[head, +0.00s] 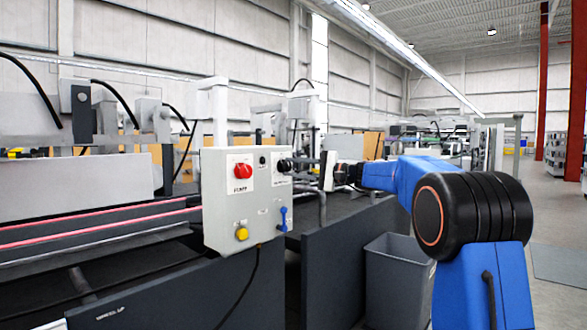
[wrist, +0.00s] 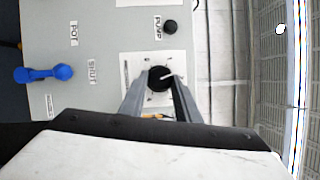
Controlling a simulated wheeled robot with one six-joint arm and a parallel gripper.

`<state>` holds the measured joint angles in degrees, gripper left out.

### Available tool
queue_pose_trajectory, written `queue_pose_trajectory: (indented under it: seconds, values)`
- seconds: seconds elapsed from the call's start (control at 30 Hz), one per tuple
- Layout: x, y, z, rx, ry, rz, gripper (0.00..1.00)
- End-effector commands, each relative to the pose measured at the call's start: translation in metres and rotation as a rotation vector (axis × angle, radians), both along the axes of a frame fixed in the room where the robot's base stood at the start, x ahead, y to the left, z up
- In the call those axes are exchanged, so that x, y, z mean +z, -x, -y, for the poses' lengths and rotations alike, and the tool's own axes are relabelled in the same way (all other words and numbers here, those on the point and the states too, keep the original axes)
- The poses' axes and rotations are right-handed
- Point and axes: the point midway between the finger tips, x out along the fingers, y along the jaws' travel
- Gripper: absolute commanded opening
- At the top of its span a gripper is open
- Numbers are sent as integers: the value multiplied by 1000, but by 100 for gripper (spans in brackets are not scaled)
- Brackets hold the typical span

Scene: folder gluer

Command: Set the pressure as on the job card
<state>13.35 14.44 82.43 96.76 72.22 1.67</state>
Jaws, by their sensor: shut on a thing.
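A grey control panel (head: 243,205) stands in the middle of the head view. The black round knob (wrist: 158,78) with a white pointer line sits on a white dial plate (wrist: 137,66) in the wrist view. The dial marks are too small to read. My gripper (wrist: 161,90) is shut on this knob, with one finger on each side of it. In the head view my gripper (head: 296,165) reaches the panel's upper right from the right side. I cannot make out a job card in either view.
The panel also carries a red knob (head: 242,170), a small black knob (head: 262,161), a yellow knob (head: 241,234) and a blue lever (head: 284,218). The blue lever also shows in the wrist view (wrist: 43,73). A grey bin (head: 398,279) stands below, with open floor at the right.

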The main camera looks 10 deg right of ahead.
Motion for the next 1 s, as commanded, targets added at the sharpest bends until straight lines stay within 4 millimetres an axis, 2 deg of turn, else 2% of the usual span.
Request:
queue_pose_trajectory:
  seconds: [0.4, 1.0]
  values:
    - [-4, 0, 0, -3, -210, -155, 7]
    - [-5, 0, 0, -1, -266, -196, 7]
